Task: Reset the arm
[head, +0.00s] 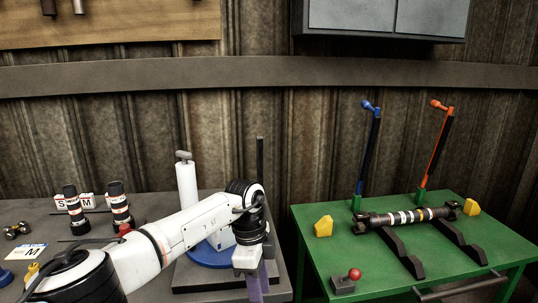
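My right arm and gripper are not in view. A dark driveshaft (405,217) with light bands lies across black supports on the green table (463,264), apart from my gripper.
Blue (371,150) and orange (436,145) levers stand behind the driveshaft. The grey bench (222,196) holds a white cylinder (187,185), dark banded parts (119,203) and labels (25,251).

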